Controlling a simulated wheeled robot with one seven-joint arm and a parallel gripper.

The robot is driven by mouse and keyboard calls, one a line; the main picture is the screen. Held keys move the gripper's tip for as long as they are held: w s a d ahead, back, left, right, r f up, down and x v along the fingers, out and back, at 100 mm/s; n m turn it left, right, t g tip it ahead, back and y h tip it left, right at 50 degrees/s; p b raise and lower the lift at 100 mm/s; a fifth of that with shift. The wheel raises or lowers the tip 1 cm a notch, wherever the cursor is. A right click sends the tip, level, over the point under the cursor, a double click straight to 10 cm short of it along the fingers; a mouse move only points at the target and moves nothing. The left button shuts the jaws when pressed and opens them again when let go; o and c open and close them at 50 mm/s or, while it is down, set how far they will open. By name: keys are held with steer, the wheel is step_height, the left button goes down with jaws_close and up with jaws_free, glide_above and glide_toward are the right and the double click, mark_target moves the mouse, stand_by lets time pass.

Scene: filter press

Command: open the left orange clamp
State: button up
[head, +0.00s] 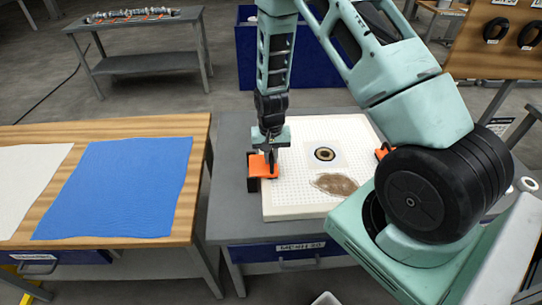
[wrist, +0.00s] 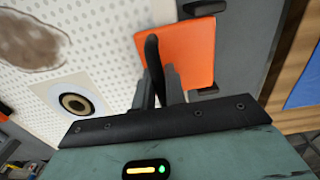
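The left orange clamp (head: 257,168) sits at the left edge of the white perforated filter plate (head: 295,197), on a black mount. In the wrist view the clamp is a flat orange plate (wrist: 187,52). My gripper (head: 271,158) points down at the clamp, right over its right part. In the wrist view my gripper's fingers (wrist: 160,78) are close together at the orange plate's lower left edge, with a dark upright piece between or in front of them. The right orange clamp (head: 381,151) is mostly hidden behind my arm.
The plate has a dark ring hole (head: 325,154) and a brown patch (head: 334,184). It lies on a grey bench (head: 233,205) with a blue drawer. To the left is a wooden table (head: 197,140) with a blue cloth (head: 120,187) and a white cloth (head: 30,178).

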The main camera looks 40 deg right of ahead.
steer(key=shift+o, duration=0.2)
steer(key=shift+w+a+r+p, duration=0.25)
steer(key=shift+a+r+p, duration=0.2)
steer(key=shift+r, duration=0.2)
steer(key=shift+w, duration=0.1)
steer(key=shift+c, duration=0.2)
steer(key=shift+a, duration=0.1)
steer(key=shift+o, duration=0.2)
steer(key=shift+w+a+r+p, duration=0.3)
steer(key=shift+a+r+p, duration=0.1)
steer(key=shift+r, duration=0.05)
steer(key=shift+w+a, duration=0.1)
steer(key=shift+a, duration=0.1)
steer(key=shift+a+r, duration=0.1)
steer(key=shift+w+a+r+p, duration=0.3)
steer(key=shift+w+a, duration=0.1)
steer(key=shift+a, duration=0.3)
